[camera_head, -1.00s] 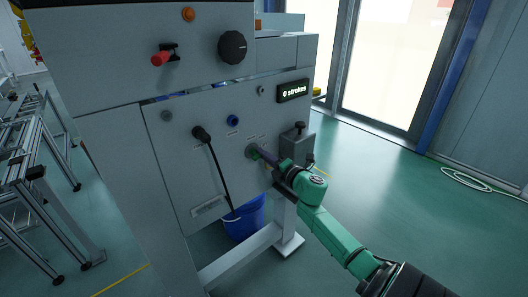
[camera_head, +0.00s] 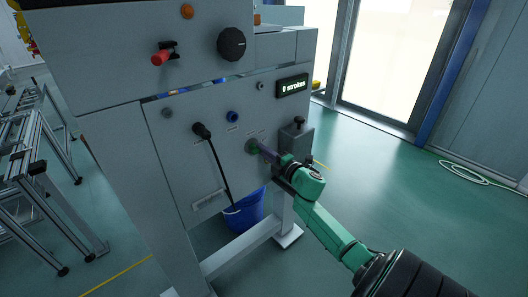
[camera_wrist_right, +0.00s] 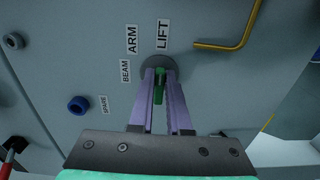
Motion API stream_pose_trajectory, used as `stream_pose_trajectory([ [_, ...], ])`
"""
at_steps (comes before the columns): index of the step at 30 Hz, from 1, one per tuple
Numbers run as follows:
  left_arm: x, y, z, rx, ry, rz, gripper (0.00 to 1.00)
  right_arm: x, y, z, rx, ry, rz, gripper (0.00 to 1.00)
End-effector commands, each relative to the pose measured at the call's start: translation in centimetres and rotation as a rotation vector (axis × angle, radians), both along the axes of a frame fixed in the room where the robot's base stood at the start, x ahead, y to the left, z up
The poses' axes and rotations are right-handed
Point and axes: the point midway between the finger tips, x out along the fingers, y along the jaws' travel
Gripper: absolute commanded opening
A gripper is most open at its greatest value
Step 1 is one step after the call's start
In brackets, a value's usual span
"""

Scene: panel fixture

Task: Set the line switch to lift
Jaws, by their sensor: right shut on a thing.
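The line switch (camera_wrist_right: 159,88) shows in the right wrist view as a green handle on a dark round base. Labels BEAM, ARM (camera_wrist_right: 131,39) and LIFT (camera_wrist_right: 162,34) stand around the base, with LIFT just above it. My right gripper (camera_wrist_right: 160,78) has its two purple fingers on either side of the green handle and is shut on it. Which label the handle points to I cannot tell. In the head view the round base (camera_head: 251,146) sits low on the grey panel, with my right gripper reaching it from the right. My left gripper is out of view.
A blue knob (camera_head: 232,116), a black plug with a hanging cable (camera_head: 216,163) and a display reading "0 strokes" (camera_head: 292,86) are on the same panel. A grey box (camera_head: 297,140) juts out right of the switch. A blue bucket (camera_head: 244,214) stands below.

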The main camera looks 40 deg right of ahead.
Motion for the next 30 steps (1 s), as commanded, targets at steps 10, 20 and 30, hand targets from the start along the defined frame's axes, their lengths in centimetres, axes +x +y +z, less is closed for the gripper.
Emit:
stream_pose_trajectory([
  [10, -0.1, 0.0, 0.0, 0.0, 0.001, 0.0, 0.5, 0.0, 0.1, -0.1, 0.0, 0.002, 0.001, 0.45],
  [20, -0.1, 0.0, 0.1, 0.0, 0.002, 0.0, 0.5, -2.4, 0.1, -0.2, 0.001, 0.004, 0.001, 0.45],
  [30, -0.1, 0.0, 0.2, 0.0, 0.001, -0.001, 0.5, -11.8, 0.3, -0.3, 0.001, 0.006, 0.0, 0.45],
])
